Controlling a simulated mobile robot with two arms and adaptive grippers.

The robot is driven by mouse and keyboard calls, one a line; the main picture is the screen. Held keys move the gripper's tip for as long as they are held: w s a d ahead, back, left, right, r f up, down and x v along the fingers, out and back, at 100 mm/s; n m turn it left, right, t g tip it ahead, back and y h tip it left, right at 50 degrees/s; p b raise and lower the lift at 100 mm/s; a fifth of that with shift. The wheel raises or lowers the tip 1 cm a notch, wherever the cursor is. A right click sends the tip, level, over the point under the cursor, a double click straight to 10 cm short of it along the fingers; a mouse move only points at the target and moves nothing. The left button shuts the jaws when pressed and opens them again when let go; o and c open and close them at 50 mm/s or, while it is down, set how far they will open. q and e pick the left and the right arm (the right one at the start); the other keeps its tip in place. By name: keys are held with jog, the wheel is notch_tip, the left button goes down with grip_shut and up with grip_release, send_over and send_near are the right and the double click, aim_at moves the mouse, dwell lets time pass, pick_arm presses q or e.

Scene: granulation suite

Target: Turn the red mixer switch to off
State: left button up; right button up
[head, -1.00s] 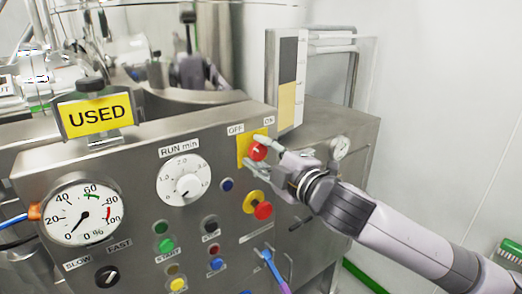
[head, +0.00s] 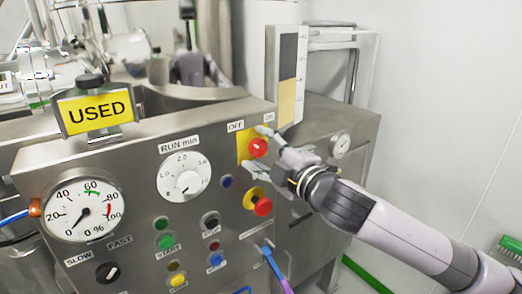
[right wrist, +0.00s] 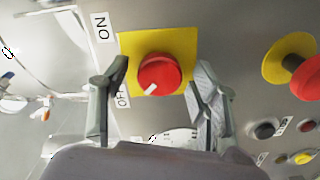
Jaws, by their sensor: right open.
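The red mixer switch (head: 257,148) is a round knob on a yellow plate (head: 244,140) on the steel control panel, below the OFF label (head: 236,126) and ON label (head: 269,117). In the right wrist view the red knob (right wrist: 160,74) has a white mark pointing toward the lower left, to the OFF label's side. My right gripper (head: 262,152) is open, one finger above the knob and one below it. In the right wrist view its fingers (right wrist: 158,88) stand apart on either side, with gaps to the knob. My left gripper is not in view.
A red emergency button (head: 263,206) on a yellow base sits just below the gripper. The RUN min dial (head: 184,177), gauge (head: 84,212) and several small buttons share the panel. A yellow USED sign (head: 97,112) stands on top at left.

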jog(key=shift+s+d, duration=0.1)
jog(key=v, duration=1.1)
jog(key=shift+s+d, duration=0.2)
jog(key=shift+s, duration=0.15)
jog(key=shift+w, duration=0.1)
